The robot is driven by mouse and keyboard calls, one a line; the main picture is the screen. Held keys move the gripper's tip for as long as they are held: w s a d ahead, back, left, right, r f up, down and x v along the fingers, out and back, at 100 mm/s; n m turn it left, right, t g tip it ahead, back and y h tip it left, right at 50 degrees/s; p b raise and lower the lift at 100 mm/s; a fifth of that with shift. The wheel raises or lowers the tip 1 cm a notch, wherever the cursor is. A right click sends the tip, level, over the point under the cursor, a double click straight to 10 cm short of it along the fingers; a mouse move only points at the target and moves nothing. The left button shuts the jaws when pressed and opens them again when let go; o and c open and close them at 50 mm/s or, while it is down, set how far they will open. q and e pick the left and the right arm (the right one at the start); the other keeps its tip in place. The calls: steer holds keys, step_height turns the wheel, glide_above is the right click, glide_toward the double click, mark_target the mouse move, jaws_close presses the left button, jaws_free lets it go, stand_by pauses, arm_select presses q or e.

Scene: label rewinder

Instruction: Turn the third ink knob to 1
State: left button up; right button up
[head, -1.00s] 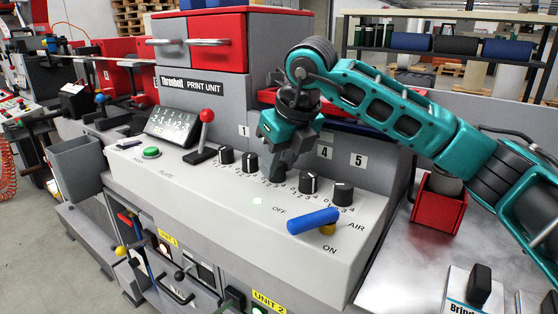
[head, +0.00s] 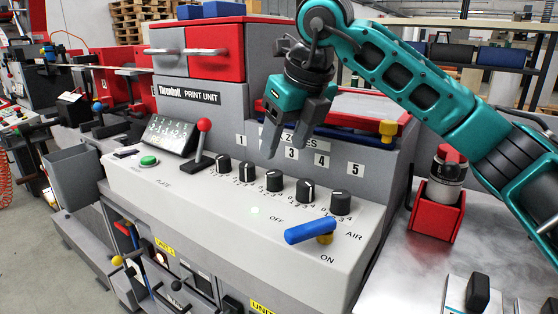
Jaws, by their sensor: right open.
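The third ink knob (head: 274,180) is a black knob in the middle of a row on the sloped white panel of the print unit (head: 215,205). It is fully in sight, with small digits around its base. Its white mark is too small for me to read its setting surely. My right gripper (head: 284,147), teal with grey fingers, is open and empty. It hangs above and behind the knob row in the picture, in front of the numbered labels, apart from the knob. It hides the label for 2. My left gripper is not in view.
Beside it stand the second knob (head: 247,172) and fourth knob (head: 305,191). A red-balled lever (head: 203,142) rises at left. A blue air handle (head: 310,231) sits at front right. A red holder with a bottle (head: 437,214) stands further right.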

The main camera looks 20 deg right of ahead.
steer(key=shift+v, duration=2.8)
steer(key=shift+f, duration=0.1)
